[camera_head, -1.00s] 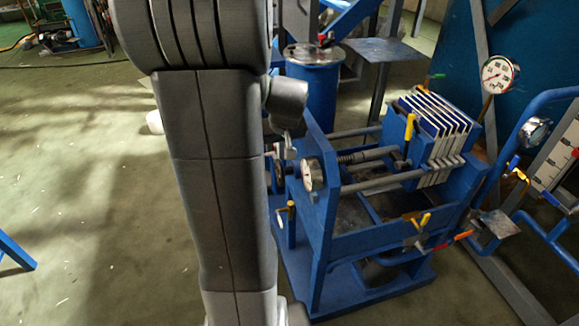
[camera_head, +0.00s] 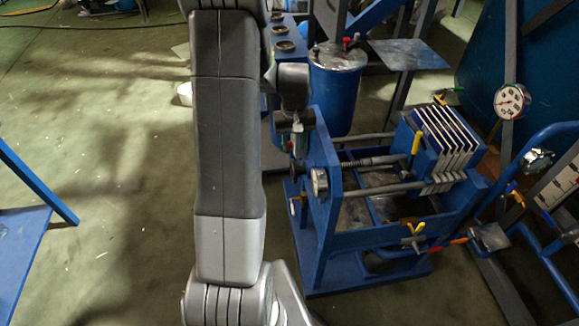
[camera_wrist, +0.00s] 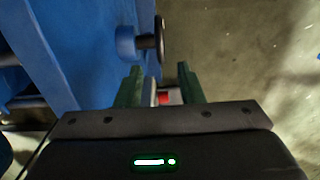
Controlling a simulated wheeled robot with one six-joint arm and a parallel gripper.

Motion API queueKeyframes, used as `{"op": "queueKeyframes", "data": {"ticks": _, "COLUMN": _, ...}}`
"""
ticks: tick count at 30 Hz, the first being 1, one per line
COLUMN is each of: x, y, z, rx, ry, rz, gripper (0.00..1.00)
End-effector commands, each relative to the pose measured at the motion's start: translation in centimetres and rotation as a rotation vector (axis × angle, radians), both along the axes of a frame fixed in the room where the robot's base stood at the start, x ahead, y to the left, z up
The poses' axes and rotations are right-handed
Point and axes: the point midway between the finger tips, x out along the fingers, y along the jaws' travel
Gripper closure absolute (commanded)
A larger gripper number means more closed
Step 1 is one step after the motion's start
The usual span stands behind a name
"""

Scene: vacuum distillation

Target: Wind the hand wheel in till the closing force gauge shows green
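The blue filter press (camera_head: 335,225) stands right of my arm in the head view, with pale plates stacked at its far end. The closing force gauge (camera_head: 319,182) is a small round dial on its near end plate; its reading is too small to tell. The dark hand wheel (camera_wrist: 159,39) shows nearly edge-on in the wrist view, on a shaft from a blue boss. My gripper (camera_wrist: 160,72) points toward it with two green fingers apart. The wheel is beyond the fingertips, and I see no contact. In the head view my gripper (camera_head: 296,143) is above and near the wheel side.
A blue drum (camera_head: 336,95) stands behind the press. A larger gauge (camera_head: 511,101) is on a post at right. A yellow-handled valve (camera_head: 297,200) sits below the wheel side. A blue table (camera_head: 22,240) is at left. Floor between it and my arm is clear.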

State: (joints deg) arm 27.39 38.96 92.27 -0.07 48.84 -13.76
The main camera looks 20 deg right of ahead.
Motion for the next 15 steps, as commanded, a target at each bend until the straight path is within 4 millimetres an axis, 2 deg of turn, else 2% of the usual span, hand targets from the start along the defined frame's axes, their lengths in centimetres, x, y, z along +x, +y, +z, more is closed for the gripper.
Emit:
{"op": "queueKeyframes", "data": {"ticks": 6, "x": -0.1, "y": 0.1, "z": -4.2, "rx": 0.003, "ry": 0.005, "rz": 0.001, "gripper": 0.65}}
{"op": "queueKeyframes", "data": {"ticks": 15, "x": -0.1, "y": 0.1, "z": -9.4, "rx": 0.003, "ry": 0.002, "rz": 0.001, "gripper": 0.65}}
